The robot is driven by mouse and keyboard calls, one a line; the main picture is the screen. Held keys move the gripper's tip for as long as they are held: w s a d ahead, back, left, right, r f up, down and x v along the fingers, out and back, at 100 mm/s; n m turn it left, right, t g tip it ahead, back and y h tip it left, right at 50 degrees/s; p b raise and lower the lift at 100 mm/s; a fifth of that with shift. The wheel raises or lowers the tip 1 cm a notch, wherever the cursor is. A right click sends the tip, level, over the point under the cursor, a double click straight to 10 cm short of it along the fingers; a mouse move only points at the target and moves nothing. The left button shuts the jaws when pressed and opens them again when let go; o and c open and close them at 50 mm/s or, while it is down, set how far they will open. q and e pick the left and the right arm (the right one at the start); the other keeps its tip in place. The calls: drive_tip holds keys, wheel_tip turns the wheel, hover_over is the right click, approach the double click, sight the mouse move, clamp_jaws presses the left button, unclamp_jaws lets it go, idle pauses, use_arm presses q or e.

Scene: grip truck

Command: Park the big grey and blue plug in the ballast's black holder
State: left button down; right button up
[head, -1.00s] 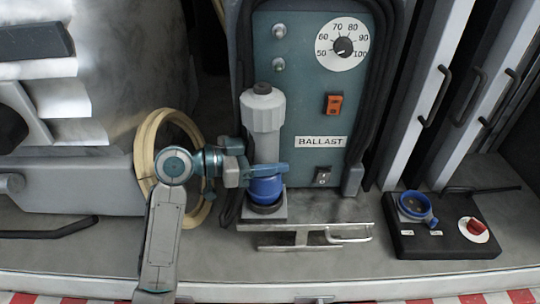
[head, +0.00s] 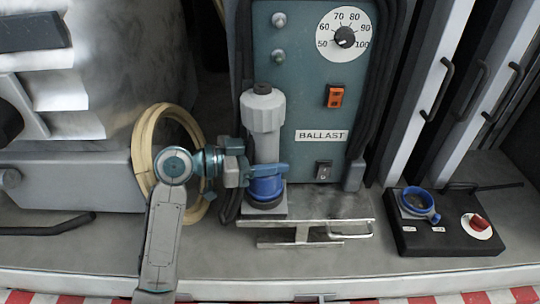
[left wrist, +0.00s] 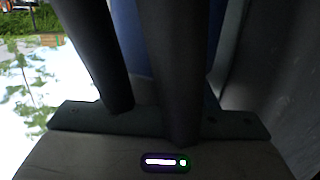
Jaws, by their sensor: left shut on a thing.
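The big grey and blue plug (head: 264,115) stands upright in front of the left side of the ballast (head: 305,95). Its grey body is on top and its blue collar (head: 266,188) below. The black holder (head: 265,204) shows as a dark ring right under the blue, on a grey base. The plug is lined up over it, with little or no gap; I cannot tell how deep it sits. My left gripper (head: 280,169) comes from the left and is shut on the plug at its blue part. Blue shows behind the dark fingers in the left wrist view (left wrist: 130,40). My right gripper is not in view.
A metal bracket (head: 305,225) lies in front of the holder. A black box (head: 440,240) with a blue socket (head: 418,203) and a red knob (head: 478,222) is at the right. A cream hose coil (head: 143,140) stands behind my left arm. Black cable borders the ballast.

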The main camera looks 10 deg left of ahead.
use_arm(q)
drive_tip(key=shift+f, duration=0.2)
drive_tip(key=c, duration=0.7)
unclamp_jaws()
drive_tip(key=shift+o, duration=1.1)
drive_tip(key=shift+s+d+r, duration=0.1)
drive_tip(key=shift+s, duration=0.05)
drive_tip(key=shift+o, duration=0.3)
drive_tip(key=shift+f, duration=0.2)
